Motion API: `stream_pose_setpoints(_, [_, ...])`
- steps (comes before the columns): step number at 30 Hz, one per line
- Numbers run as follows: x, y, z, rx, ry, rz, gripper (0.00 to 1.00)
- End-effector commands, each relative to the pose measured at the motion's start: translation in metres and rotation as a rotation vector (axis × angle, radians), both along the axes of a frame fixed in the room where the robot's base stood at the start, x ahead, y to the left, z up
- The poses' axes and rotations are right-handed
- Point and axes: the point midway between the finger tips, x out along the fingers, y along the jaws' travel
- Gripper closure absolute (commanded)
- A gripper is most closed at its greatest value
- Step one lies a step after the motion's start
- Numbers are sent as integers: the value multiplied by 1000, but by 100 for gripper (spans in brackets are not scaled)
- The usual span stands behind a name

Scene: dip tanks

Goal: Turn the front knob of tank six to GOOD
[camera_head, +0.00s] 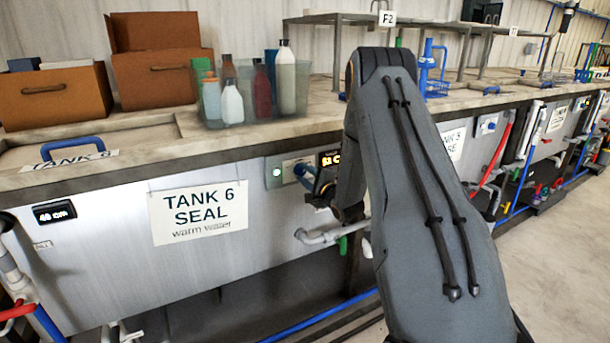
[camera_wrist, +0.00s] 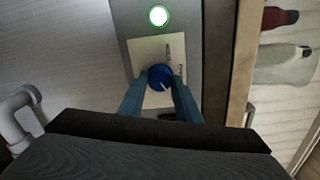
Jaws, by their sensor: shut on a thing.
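Tank six (camera_head: 110,255) is a grey metal tank with a sign (camera_head: 198,212) reading "TANK 6 SEAL warm water". In the wrist view its front knob (camera_wrist: 160,76) is round and blue with a pale pointer line. It sits on a cream label plate (camera_wrist: 150,52) whose lettering is too small to read. My gripper (camera_wrist: 159,85) is shut on the knob, with one blue finger on each side. In the head view my gripper (camera_head: 308,174) is at the tank's front panel, and my arm hides part of this area.
A green lit button (camera_wrist: 158,16) is beside the knob on the panel. A grey pipe (camera_head: 330,235) sticks out below. The counter above carries a clear bin (camera_head: 215,118) of bottles and brown boxes (camera_head: 150,75). A blue handle (camera_head: 72,147) is on the tank lid.

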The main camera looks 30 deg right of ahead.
Motion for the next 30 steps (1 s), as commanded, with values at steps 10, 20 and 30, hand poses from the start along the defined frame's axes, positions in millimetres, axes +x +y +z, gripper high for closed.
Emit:
stream_pose_setpoints(10, [0, -1, -1, 2, 1, -3, 66])
stream_pose_setpoints(20, [0, 0, 0, 1, 1, 0, 51])
stream_pose_setpoints(30, [-34, -3, 0, 1, 3, -3, 51])
